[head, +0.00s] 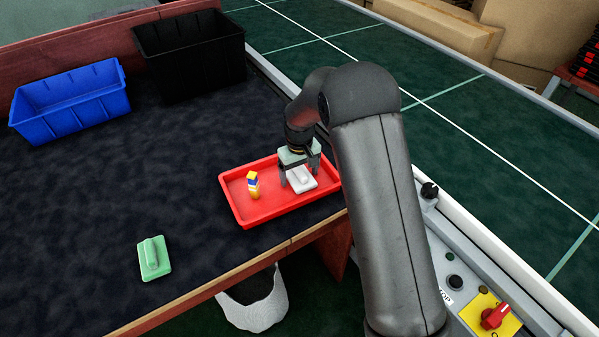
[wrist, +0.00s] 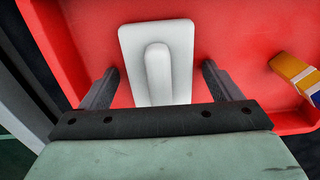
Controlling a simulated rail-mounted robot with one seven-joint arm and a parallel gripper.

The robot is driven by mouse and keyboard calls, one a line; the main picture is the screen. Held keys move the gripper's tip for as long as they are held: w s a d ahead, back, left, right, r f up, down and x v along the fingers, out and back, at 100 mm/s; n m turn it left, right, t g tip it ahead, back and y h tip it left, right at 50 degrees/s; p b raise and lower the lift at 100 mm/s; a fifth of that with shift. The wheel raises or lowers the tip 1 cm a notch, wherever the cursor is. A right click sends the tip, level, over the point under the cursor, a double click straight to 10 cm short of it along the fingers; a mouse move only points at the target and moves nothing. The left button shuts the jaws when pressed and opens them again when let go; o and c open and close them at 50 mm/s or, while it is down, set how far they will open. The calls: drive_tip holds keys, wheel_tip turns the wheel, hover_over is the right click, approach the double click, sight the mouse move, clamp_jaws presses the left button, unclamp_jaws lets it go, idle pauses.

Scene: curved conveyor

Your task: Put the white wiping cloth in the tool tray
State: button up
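The white wiping cloth (head: 299,178) lies in the red tool tray (head: 272,211), on its right side. It is a flat white pad with a raised ridge, and it also shows in the wrist view (wrist: 182,40). My gripper (head: 299,180) is just above and around the cloth. In the wrist view its two fingers (wrist: 157,85) are spread wide, one on each side of the cloth, with visible gaps.
A green pad of similar shape (head: 154,258) lies on the dark table near its front edge. A blue bin (head: 70,100) and a black bin (head: 190,55) stand at the back. The conveyor (head: 480,130) runs along the right. The table's middle is clear.

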sight(299, 169)
wheel_tip(299, 169, up, 12)
drive_tip(key=shift+r, duration=0.2)
idle(0.4)
drive_tip(key=s+d+r+m+p, duration=0.1)
drive_tip(key=s+d+r, duration=0.3)
drive_tip(key=s, duration=0.2)
drive_tip(key=s+d+r+m, duration=0.1)
drive_tip(key=s+d+r, duration=0.35)
drive_tip(key=s, duration=0.25)
drive_tip(key=s+d+f+m+p, duration=0.1)
drive_tip(key=s+d+m, duration=0.2)
drive_tip(key=s, duration=1.5)
drive_tip(key=d, duration=0.3)
drive_tip(key=shift+s+d+f, duration=0.15)
drive_tip(key=shift+s+d, duration=0.05)
drive_tip(key=shift+s, duration=0.1)
